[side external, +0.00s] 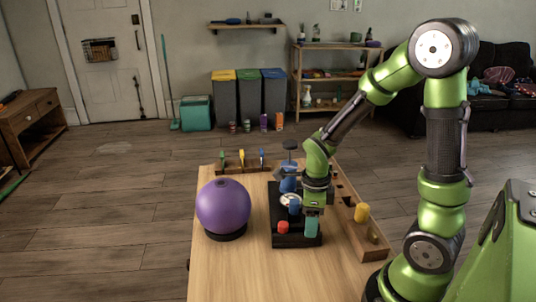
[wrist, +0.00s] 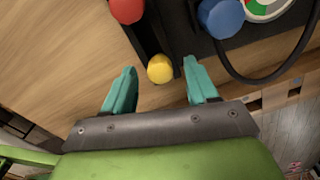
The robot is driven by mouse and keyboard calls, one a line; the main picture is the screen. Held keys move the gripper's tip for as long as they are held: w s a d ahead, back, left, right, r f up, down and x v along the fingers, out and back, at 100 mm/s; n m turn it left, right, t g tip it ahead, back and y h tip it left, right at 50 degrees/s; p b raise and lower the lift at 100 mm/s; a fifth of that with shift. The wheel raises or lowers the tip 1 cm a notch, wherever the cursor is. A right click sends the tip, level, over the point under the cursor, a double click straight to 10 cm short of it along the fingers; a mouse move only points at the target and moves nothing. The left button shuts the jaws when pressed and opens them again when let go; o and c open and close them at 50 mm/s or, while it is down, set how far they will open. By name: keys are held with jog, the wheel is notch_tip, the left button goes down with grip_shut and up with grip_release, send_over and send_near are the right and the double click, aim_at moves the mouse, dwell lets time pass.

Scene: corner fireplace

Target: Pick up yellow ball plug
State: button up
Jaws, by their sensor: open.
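In the wrist view, a small round yellow plug (wrist: 160,68) sits at the edge of a dark tray (wrist: 172,40). My gripper (wrist: 160,66) is open and empty, its two teal fingers on either side of the plug with gaps showing. In the side view my gripper (side external: 311,226) points down at the right part of the black tray (side external: 285,241).
A red knob (wrist: 127,9), a blue knob (wrist: 221,17), a gauge (wrist: 266,8) and a black cable (wrist: 233,72) are close to my gripper. A purple ball (side external: 223,206) stands left of the tray. The table front (side external: 250,275) is clear.

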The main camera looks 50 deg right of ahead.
jog(key=shift+c, duration=0.3)
jog(key=c, duration=1)
jog(key=shift+r, duration=0.1)
notch_tip(320, 180, up, 8)
jog(key=shift+r, duration=0.2)
jog(key=w+a+r, duration=0.3)
jog(key=w, duration=0.4)
jog(key=w+a+r, duration=0.3)
jog(key=w+r, duration=0.1)
jog(key=w, duration=0.3)
jog(key=w+a+r, duration=0.3)
jog(key=w+r, duration=0.1)
jog(key=w, duration=0.3)
jog(key=shift+w+r, duration=0.1)
jog(key=shift+w, duration=0.2)
